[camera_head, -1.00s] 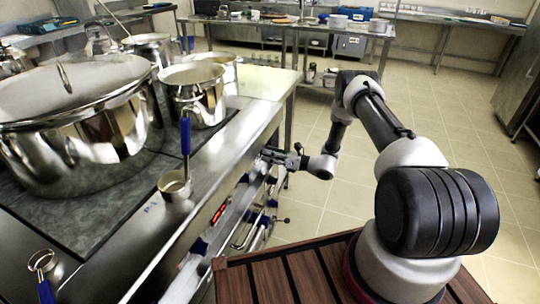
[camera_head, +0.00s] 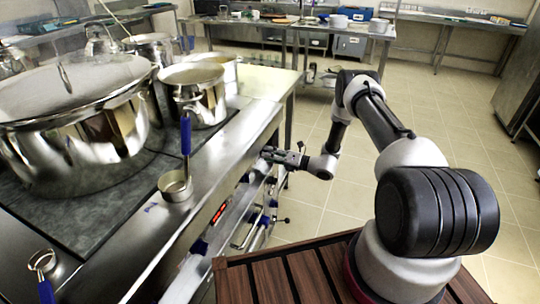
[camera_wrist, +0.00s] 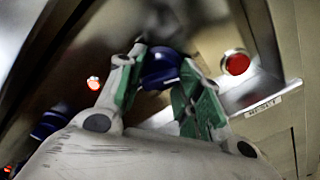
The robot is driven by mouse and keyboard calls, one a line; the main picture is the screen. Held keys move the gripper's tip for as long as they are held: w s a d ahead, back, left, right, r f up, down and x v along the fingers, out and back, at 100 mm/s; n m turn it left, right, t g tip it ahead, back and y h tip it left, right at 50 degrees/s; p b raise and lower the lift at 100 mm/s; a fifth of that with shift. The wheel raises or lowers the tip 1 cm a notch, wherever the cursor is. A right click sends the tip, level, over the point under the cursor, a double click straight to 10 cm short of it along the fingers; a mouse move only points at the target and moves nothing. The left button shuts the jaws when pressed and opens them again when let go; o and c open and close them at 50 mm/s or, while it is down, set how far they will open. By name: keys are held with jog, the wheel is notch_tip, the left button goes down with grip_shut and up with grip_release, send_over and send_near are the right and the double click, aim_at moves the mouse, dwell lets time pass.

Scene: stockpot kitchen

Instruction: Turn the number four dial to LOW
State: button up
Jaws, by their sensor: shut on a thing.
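A blue dial (camera_wrist: 161,64) sits between my gripper's green-padded fingers in the wrist view. My gripper (camera_wrist: 160,76) is shut on it, one finger on each side. In the head view my gripper (camera_head: 270,154) is at the far end of the stove's front panel (camera_head: 233,203), and the dial there is hidden or too small to make out. The dial's number, its LOW mark and its pointer cannot be read.
A red round light or button (camera_wrist: 237,63) is right of the held dial, above a small label (camera_wrist: 262,105). Another blue dial (camera_wrist: 48,124) lies to the left. A large pot (camera_head: 85,140) and a ladle (camera_head: 175,186) stand on the stove. Floor is open at right.

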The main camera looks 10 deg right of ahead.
dwell(0.3)
jog(key=o, duration=1)
jog(key=shift+d, duration=0.1)
jog(key=v, duration=1.2)
